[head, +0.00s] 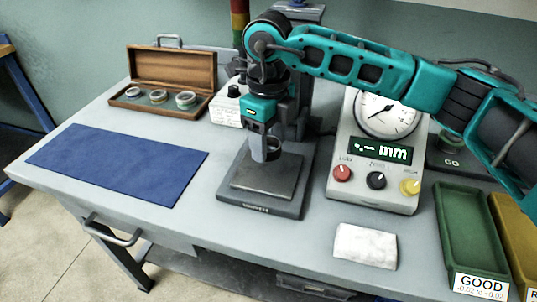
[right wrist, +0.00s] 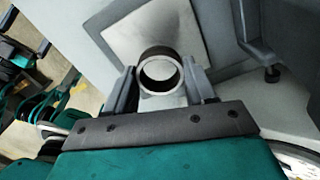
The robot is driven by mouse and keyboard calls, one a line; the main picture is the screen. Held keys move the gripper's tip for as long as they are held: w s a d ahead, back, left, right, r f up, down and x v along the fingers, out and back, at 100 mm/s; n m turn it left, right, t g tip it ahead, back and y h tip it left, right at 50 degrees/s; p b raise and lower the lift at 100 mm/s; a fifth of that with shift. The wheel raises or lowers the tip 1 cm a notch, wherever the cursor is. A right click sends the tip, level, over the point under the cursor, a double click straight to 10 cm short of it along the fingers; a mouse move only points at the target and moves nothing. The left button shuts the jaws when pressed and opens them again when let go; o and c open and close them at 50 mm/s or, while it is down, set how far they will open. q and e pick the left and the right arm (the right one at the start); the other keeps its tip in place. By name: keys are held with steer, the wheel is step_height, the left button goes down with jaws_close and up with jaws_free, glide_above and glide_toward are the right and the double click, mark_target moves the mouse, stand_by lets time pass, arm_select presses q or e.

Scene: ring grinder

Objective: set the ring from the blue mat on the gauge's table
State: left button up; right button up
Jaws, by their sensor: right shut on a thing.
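My right gripper (head: 266,142) is over the gauge's table (head: 262,184), a square grey metal plate. In the right wrist view the gripper (right wrist: 161,90) is shut on a metal ring (right wrist: 160,56), with a finger on each side of it. The ring (head: 272,150) is partly hidden by the gripper in the head view. It appears to be above the plate; I cannot tell if it touches. The blue mat (head: 118,162) lies bare at the left. The display (head: 380,154) shows dashes and "mm". My left gripper is out of view.
An open wooden box (head: 165,102) with 3 rings stands behind the mat. A dial unit with knobs (head: 376,181) stands to the right of the gauge. A white cloth (head: 365,246) lies in front of it. A green GOOD tray (head: 468,230) and a yellow tray (head: 517,232) are at the right.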

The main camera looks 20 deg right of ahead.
mark_target(268, 169)
steer(key=shift+f, duration=2.1)
steer(key=shift+f, duration=0.2)
steer(key=o, duration=1.1)
steer(key=shift+r, duration=0.15)
step_height(268, 169, up, 12)
